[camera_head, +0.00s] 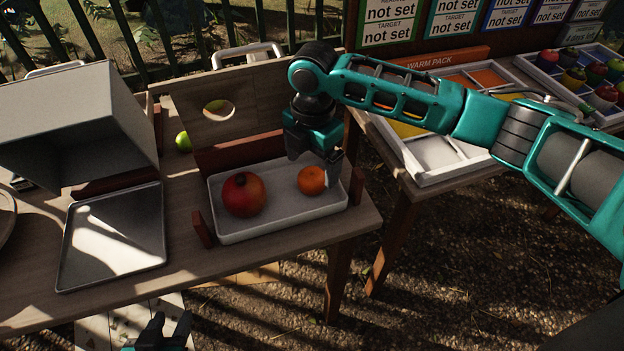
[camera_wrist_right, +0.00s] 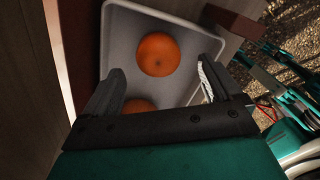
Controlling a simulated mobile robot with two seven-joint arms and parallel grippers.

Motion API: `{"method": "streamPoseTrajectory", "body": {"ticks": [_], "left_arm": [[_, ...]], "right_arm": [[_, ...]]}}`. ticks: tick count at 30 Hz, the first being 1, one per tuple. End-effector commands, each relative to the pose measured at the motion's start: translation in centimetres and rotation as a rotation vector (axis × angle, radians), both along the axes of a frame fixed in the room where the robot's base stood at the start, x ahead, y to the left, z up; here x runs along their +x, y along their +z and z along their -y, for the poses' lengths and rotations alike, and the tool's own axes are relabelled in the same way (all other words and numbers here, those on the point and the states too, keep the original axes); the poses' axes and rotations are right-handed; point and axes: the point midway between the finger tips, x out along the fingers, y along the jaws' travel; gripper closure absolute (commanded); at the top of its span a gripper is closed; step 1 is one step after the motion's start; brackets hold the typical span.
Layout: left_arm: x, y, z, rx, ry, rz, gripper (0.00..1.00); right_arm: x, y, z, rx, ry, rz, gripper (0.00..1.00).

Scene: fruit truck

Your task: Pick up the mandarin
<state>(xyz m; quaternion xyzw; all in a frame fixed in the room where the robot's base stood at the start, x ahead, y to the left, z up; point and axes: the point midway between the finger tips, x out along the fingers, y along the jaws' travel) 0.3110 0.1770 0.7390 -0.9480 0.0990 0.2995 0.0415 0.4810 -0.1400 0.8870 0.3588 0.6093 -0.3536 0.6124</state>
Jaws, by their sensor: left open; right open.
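The mandarin (camera_head: 312,180), a small orange fruit, lies in the right part of a shallow white tray (camera_head: 280,226) on the wooden table. My right gripper (camera_head: 314,163) is open just above and behind it, pointing down, with nothing between its fingers in the head view. In the right wrist view the mandarin (camera_wrist_right: 158,54) lies beyond the open fingers (camera_wrist_right: 160,92). A second orange-red fruit (camera_wrist_right: 138,105) there is mostly hidden by the gripper. My left gripper (camera_head: 170,333) is open and empty at the bottom edge, before the table.
A large red fruit (camera_head: 243,194) shares the tray, left of the mandarin. Dark red posts (camera_head: 357,186) flank the tray. An empty metal tray (camera_head: 113,237) and a grey box (camera_head: 75,130) stand left. A green fruit (camera_head: 183,141) lies behind. A compartment tray (camera_head: 435,172) is right.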

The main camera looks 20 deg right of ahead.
Motion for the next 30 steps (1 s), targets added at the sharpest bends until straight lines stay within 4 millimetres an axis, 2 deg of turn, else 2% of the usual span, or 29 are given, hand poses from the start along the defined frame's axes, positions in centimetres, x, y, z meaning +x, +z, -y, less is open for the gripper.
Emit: {"method": "streamPoseTrajectory", "body": {"ticks": [3, 7, 16, 30], "left_arm": [[0.1, -0.3, 0.0, 0.001, 0.0, 0.003, 0.57], [0.5, -0.2, 0.0, 0.001, 0.0, 0.01, 0.57], [0.7, -0.1, 0.0, 0.001, 0.0, 0.017, 0.57], [0.3, -0.3, 0.0, 0.0, 0.0, 0.008, 0.57]], "right_arm": [[0.1, -2.2, 0.0, -0.003, -0.001, -0.004, 0.08], [0.1, -3.7, 0.0, -0.001, 0.0, -0.003, 0.08], [0.1, -4.1, 0.0, -0.001, 0.001, 0.0, 0.08], [0.2, -4.1, 0.0, -0.001, 0.001, 0.0, 0.53]]}}
